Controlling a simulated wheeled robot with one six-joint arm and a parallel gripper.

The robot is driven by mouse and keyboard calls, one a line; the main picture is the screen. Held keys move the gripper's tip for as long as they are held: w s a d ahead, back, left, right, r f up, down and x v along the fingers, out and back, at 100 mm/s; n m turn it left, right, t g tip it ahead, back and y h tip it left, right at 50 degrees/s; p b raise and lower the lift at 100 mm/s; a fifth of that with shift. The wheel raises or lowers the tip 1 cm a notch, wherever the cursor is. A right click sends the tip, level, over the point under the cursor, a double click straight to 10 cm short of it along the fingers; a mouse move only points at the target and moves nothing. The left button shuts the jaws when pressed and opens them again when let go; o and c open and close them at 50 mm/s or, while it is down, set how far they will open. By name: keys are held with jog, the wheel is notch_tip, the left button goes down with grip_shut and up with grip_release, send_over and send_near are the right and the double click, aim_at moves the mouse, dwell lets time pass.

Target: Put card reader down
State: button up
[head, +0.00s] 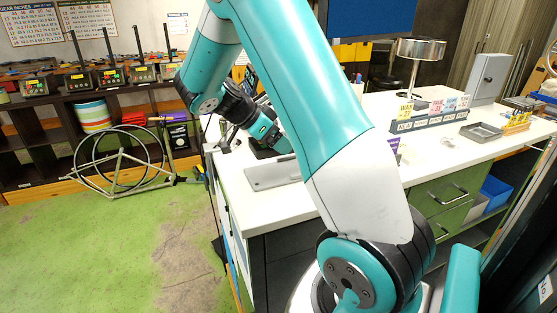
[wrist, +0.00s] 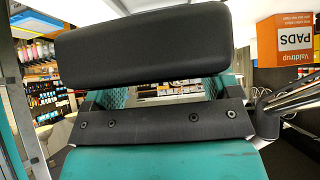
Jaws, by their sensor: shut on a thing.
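The card reader (wrist: 145,45) appears in the wrist view as a black, rounded slab across the top, seen from a plain side. My gripper (wrist: 160,91) is shut on it, with teal fingers showing at both sides below the slab. In the head view my gripper (head: 273,138) is at the end of my bent arm, over the left part of the white counter (head: 235,178). The card reader cannot be told apart from the dark shapes there. Whether it touches the counter cannot be seen.
A grey plate (head: 273,173) lies near the counter's front left edge. Labelled holders (head: 430,120), a small grey tray (head: 481,131) and a round-topped metal stand (head: 418,52) are on the right part. An orange pads box (wrist: 284,40) shows upside down. My arm hides the counter's middle.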

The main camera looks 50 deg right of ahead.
jog(key=shift+f+p, duration=0.65)
jog(key=shift+f, duration=2.65)
jog(key=shift+f, duration=0.1)
